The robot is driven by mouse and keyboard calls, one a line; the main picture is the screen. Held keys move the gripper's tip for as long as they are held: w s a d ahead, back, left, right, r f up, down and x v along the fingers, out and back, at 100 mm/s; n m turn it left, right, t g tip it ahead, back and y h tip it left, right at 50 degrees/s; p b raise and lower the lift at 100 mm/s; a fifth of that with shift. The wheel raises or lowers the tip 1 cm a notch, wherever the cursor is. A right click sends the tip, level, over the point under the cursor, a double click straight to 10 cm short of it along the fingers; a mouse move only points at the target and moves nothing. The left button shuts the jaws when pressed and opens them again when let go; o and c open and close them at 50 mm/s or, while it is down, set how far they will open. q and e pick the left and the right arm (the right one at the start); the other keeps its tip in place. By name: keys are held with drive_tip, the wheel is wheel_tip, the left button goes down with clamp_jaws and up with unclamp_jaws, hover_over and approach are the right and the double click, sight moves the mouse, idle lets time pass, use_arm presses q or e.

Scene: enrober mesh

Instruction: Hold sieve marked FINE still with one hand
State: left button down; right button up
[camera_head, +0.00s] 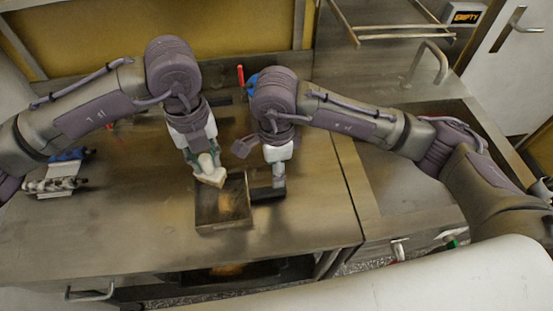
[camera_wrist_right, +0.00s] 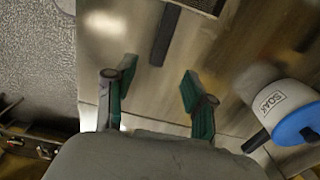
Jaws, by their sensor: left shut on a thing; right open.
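A square dark-framed sieve (camera_head: 203,224) lies on the steel worktop, with a brownish patch inside; no FINE mark is legible. A dark bar (camera_head: 268,194), apparently its handle, lies at its right side and shows in the right wrist view (camera_wrist_right: 165,36), near a corner of the mesh frame (camera_wrist_right: 207,4). My left gripper (camera_head: 206,170) is shut on a pale block (camera_head: 212,179) at the sieve's far left corner; whether the block touches it is unclear. My right gripper (camera_head: 279,182) is over the bar; its green-padded fingers (camera_wrist_right: 158,92) are open and empty, with the bar beyond them.
A white container marked SOAK (camera_wrist_right: 283,108) with a blue end is close to the right finger in the wrist view. A metal rack with rollers (camera_head: 55,182) is at the worktop's left. A sink (camera_head: 400,185) lies to the right. The worktop's front left is clear.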

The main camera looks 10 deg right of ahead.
wheel_tip(320, 180, down, 10)
drive_tip(key=shift+r, duration=0.15)
idle(0.3)
clamp_jaws()
idle(0.6)
